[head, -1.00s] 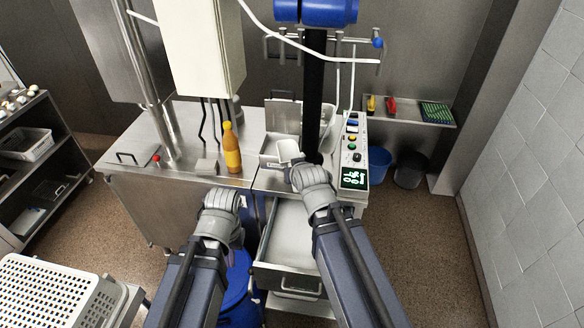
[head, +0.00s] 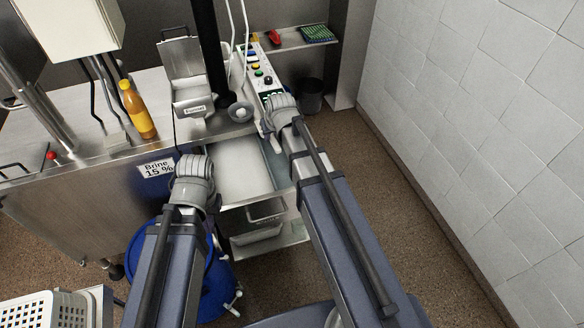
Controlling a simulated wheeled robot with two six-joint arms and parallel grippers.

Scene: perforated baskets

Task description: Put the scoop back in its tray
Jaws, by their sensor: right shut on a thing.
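My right gripper (head: 270,104) is over the front of the control panel, right of the black column. Its fingers are mostly hidden behind the wrist. A small metal tray (head: 192,104) with a label and a raised lid (head: 180,57) stands on the steel counter, left of the column and apart from my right gripper. I cannot read the label clearly. My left gripper (head: 190,162) is in front of the counter, below the tray; its fingers are hidden.
An orange bottle (head: 138,112) stands on the counter left of the tray. An open drawer (head: 243,172) and a blue barrel (head: 180,268) are below. A tiled wall (head: 480,130) is at the right.

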